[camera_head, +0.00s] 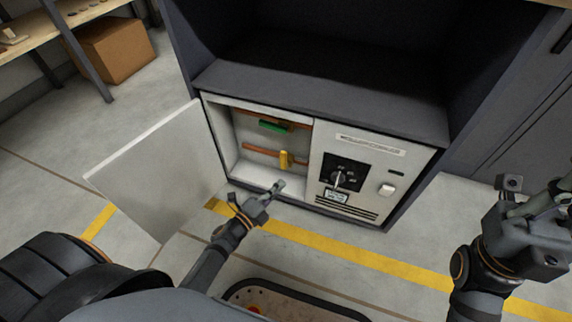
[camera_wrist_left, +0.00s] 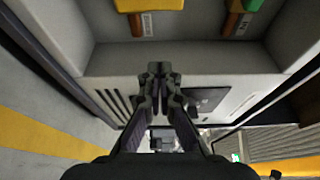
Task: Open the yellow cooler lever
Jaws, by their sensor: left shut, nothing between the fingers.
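The yellow cooler lever (camera_head: 285,160) stands upright across the lower copper pipe, inside the open compartment of a white-fronted unit. In the left wrist view the yellow lever (camera_wrist_left: 150,5) shows at the top edge, partly cut off. A green lever (camera_head: 272,126) lies along the upper pipe. My left gripper (camera_head: 279,186) is shut and empty at the compartment's front lip, below the yellow lever and apart from it. Its closed fingers (camera_wrist_left: 160,72) also show in the wrist view. My right gripper (camera_head: 532,192) is at the far right, away from the unit; its finger opening is unclear.
The white door (camera_head: 160,170) stands swung open to the left of the compartment. A panel with a black dial (camera_head: 342,174) and a white switch (camera_head: 386,189) is to the right. A dark shelf (camera_head: 320,98) lies above. A cardboard box (camera_head: 113,50) stands far left.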

